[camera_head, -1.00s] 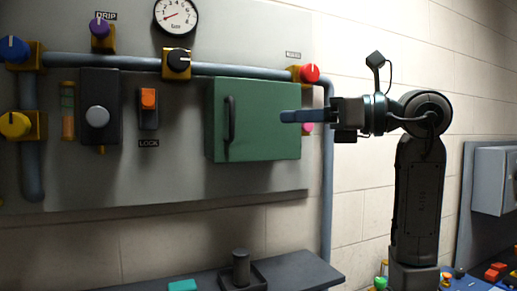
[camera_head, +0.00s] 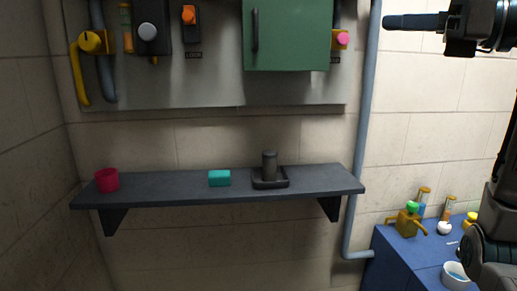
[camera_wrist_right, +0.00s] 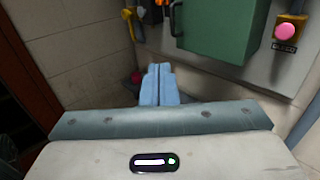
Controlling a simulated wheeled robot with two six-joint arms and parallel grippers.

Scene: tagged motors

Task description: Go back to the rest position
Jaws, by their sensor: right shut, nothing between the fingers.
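My right gripper (camera_head: 413,22) is at the top right of the head view, its blue fingers pointing left. It is in front of the wall, just right of the grey vertical pipe in the picture. In the right wrist view its two blue fingers (camera_wrist_right: 158,85) lie side by side, shut with nothing between them. The green cabinet (camera_head: 290,35) is to the left of the gripper and apart from it, with its door closed. My left gripper does not show.
A dark shelf (camera_head: 225,189) below the panel holds a red cup (camera_head: 107,180), a teal block (camera_head: 219,178) and a dark post on a base (camera_head: 269,172). A blue bench (camera_head: 397,257) with several small items stands at lower right. A pink button (camera_head: 343,39) sits right of the cabinet.

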